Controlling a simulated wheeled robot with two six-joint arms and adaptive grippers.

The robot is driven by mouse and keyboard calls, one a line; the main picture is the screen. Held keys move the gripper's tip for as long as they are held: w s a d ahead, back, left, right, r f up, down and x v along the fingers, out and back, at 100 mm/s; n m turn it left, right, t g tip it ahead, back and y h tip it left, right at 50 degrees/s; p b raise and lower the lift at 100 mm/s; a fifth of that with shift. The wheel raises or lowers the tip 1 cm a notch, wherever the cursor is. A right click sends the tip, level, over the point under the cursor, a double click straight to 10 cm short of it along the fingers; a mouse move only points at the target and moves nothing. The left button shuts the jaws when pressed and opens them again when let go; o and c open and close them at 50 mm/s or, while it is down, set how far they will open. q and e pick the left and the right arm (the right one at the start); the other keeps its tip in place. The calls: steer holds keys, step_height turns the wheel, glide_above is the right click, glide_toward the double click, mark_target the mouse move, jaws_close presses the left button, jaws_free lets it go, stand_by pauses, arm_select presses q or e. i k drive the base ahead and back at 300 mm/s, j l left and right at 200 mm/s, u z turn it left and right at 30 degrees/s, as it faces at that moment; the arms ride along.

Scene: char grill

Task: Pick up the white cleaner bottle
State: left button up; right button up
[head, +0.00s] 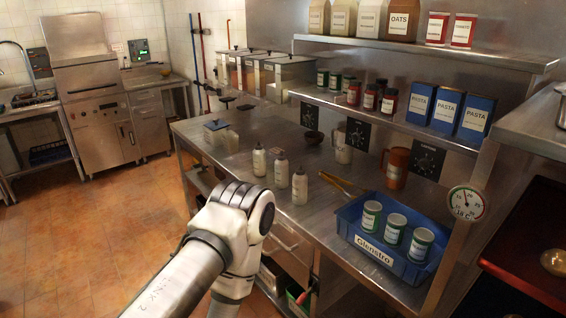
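Three white squeeze bottles with dark tips stand upright on the steel counter (240,118): a left one (259,161), a middle one (281,172) and a right one (300,187). A paler container (231,142) stands behind them to the left. I cannot tell which, if any, is the white cleaner bottle; no label on them is readable. My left arm comes in from the lower left and its joint is in front of the counter's near edge, hiding part of it. Neither of my grippers is in view.
A blue bin (350,236) with three green-and-white cans stands at the counter's right end. A brown jug (396,168) is behind it. Shelves above hold spice jars and blue pasta boxes (447,110). Open tiled floor (90,225) lies to the left.

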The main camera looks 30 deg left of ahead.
mark_target(281, 164)
steer(key=i+j+z, duration=0.15)
steer(key=j+z, duration=0.15)
steer(key=j, duration=0.65)
steer(key=j+z, duration=0.25)
steer(key=j, duration=0.75)
steer(key=i, duration=0.05)
